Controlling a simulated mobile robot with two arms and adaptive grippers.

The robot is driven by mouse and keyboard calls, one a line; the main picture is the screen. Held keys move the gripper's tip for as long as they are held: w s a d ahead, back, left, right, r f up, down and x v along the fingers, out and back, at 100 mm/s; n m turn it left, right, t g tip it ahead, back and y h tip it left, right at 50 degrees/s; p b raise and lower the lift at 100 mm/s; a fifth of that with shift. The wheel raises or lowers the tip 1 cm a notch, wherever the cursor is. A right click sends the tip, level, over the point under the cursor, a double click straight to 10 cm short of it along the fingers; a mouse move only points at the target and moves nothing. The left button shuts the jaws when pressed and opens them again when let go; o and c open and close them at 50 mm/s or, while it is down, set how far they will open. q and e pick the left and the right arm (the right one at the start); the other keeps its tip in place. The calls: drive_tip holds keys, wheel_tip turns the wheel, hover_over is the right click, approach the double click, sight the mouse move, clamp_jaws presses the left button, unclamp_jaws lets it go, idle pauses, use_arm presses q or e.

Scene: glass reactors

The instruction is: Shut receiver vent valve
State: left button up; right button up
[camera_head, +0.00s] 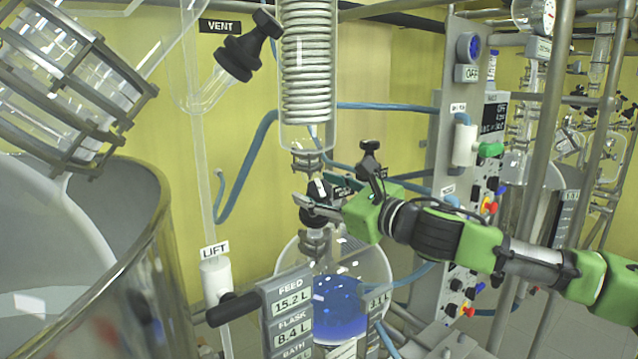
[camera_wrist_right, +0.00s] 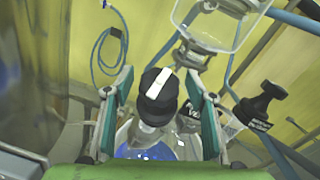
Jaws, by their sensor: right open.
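My right gripper (camera_head: 322,196) reaches in from the right above the round receiver flask (camera_head: 341,305), which holds blue liquid. In the wrist view, my right gripper (camera_wrist_right: 157,98) is open, one finger on each side of a black valve knob (camera_wrist_right: 157,92) with a white stripe. No grip on the knob shows. The knob (camera_head: 317,190) also shows in the head view, partly hidden by the fingers. A small tag (camera_wrist_right: 187,119) beside it seems to begin with "VE"; the rest is hidden. My left gripper is not in view.
Another black valve (camera_wrist_right: 262,105) stands right of the fingers; it also shows behind the gripper in the head view (camera_head: 370,158). A glass coil condenser (camera_head: 306,70) hangs above. A valve marked VENT (camera_head: 240,50) is upper left. A metal bath (camera_head: 150,240) stands left.

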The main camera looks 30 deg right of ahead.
drive_tip(key=c, duration=1.1)
drive_tip(key=shift+a+m+h, duration=0.1)
drive_tip(key=shift+m+h, duration=0.4)
drive_tip(key=shift+m+t+h, duration=0.4)
drive_tip(key=shift+m+h, duration=0.4)
drive_tip(key=shift+m, duration=0.1)
drive_tip(key=shift+a+r+m+h, duration=0.15)
drive_tip(key=shift+m+h, duration=0.95)
drive_tip(key=shift+m, duration=0.1)
drive_tip(key=m+g+h+p, duration=0.1)
drive_tip(key=m+h+p, duration=0.1)
drive_tip(key=m+h, duration=0.1)
drive_tip(key=m+g+h+p, duration=0.1)
drive_tip(key=m+h+p, duration=0.2)
drive_tip(key=m+h, duration=0.1)
drive_tip(key=shift+r+m+h, duration=0.15)
drive_tip(key=shift+m+h, duration=0.15)
drive_tip(key=shift+m, duration=0.1)
drive_tip(key=shift+d+m+g+h+p, duration=0.15)
drive_tip(key=shift+m+g+h+p, duration=0.9)
drive_tip(key=shift+m+g, duration=0.5)
drive_tip(key=shift+d+m+g+h+p, duration=0.1)
drive_tip(key=shift+m+g+h+p, duration=1)
drive_tip(key=shift+m, duration=0.65)
drive_tip(key=shift+f+g, duration=0.2)
drive_tip(key=shift+g, duration=0.05)
